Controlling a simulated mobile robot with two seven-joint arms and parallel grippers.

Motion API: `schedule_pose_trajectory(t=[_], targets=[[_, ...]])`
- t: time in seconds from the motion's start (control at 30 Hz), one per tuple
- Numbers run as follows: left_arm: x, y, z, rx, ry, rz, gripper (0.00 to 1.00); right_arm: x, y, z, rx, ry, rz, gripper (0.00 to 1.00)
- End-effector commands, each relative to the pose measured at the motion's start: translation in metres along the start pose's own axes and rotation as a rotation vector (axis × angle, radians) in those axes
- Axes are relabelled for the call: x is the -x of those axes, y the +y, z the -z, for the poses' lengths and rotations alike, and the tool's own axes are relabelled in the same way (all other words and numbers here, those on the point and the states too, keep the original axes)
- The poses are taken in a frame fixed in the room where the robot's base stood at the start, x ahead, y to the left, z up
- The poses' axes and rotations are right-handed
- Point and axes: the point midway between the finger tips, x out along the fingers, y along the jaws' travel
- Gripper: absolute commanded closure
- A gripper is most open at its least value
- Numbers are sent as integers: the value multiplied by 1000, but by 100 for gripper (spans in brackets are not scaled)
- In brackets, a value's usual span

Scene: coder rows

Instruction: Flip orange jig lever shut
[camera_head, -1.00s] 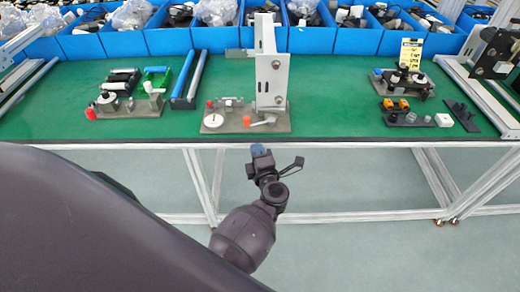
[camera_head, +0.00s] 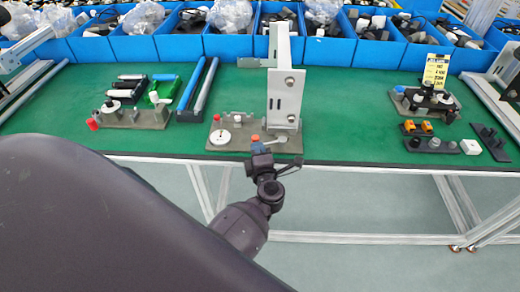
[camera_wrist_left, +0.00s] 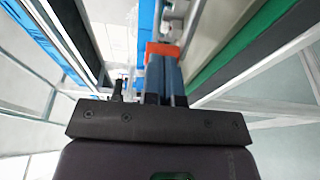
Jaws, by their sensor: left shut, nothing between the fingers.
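The jig (camera_head: 282,100) is a grey base with a tall light-grey upright plate, in the middle of the green bench. Its lever has an orange tip (camera_head: 255,138) at the front edge of the base; the tip also shows in the left wrist view (camera_wrist_left: 160,48). My left gripper (camera_head: 257,147) is shut and empty, its blue fingertips just in front of the orange tip. In the left wrist view the blue fingers (camera_wrist_left: 163,72) overlap the orange tip, and I cannot tell whether they touch it. My right gripper is out of view.
A fixture with a red knob (camera_head: 93,124) and blue and grey bars (camera_head: 197,90) stand left of the jig. Another fixture (camera_head: 425,100) and small parts are at the right. Blue bins (camera_head: 330,52) line the back. Green bench between jig and right fixture is clear.

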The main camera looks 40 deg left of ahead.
Motion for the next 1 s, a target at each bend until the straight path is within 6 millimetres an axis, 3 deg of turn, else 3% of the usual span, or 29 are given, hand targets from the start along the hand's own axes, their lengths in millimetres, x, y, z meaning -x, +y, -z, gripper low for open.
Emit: schedule_pose_trajectory(t=[0.37,0.8,1.0], targets=[[-1,0,1,0,-9,0,100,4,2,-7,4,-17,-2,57],[-24,2,10,-4,-245,-1,100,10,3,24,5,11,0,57],[-39,0,12,-5,-401,-2,100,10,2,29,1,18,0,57]])
